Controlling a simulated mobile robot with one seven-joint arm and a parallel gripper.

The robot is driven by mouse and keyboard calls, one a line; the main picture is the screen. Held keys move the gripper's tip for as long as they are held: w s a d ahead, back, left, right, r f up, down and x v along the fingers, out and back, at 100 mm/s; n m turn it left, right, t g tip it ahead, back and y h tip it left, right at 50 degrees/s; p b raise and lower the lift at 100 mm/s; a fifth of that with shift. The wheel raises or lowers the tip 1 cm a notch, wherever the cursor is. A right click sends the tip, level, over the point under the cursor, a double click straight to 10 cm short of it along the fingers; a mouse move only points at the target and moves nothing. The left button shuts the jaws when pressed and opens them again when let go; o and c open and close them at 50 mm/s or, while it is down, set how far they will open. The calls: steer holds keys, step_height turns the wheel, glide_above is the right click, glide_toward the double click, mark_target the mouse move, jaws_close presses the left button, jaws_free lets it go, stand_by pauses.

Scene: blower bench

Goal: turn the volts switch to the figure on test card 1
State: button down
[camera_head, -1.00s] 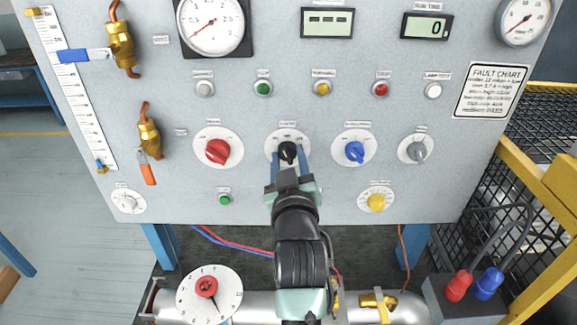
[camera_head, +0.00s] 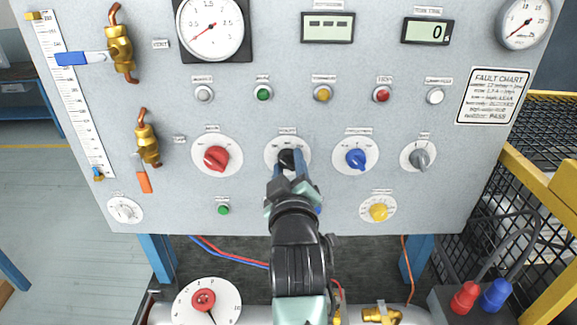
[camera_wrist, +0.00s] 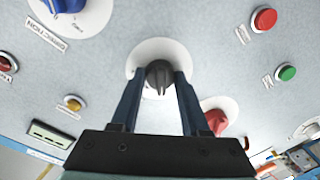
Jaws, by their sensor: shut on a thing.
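A black rotary knob (camera_head: 287,157) on a round white dial plate sits low in the middle of the grey panel. My gripper (camera_head: 288,168) is shut on it, with one blue finger on each side. The wrist view shows the dark knob (camera_wrist: 158,72) between the finger ends of my gripper (camera_wrist: 157,82), with a pale mark at its lower end. The small label above the dial is too blurred to read surely as volts. The dial's figures are too small to read and partly covered by the fingers. I cannot make out test card 1 in either view.
A red knob (camera_head: 215,158) is left of the held knob; a blue knob (camera_head: 356,158) and a grey knob (camera_head: 421,158) are right. A yellow rail (camera_head: 535,190) borders the right side.

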steer(key=shift+c, duration=2)
jaws_free()
steer(key=shift+s, duration=0.1)
steer(key=s+b, duration=0.4)
steer(key=s, duration=0.8)
steer(key=shift+s+d+r, duration=0.3)
steer(key=shift+s+d, duration=0.05)
steer(key=shift+s, duration=0.05)
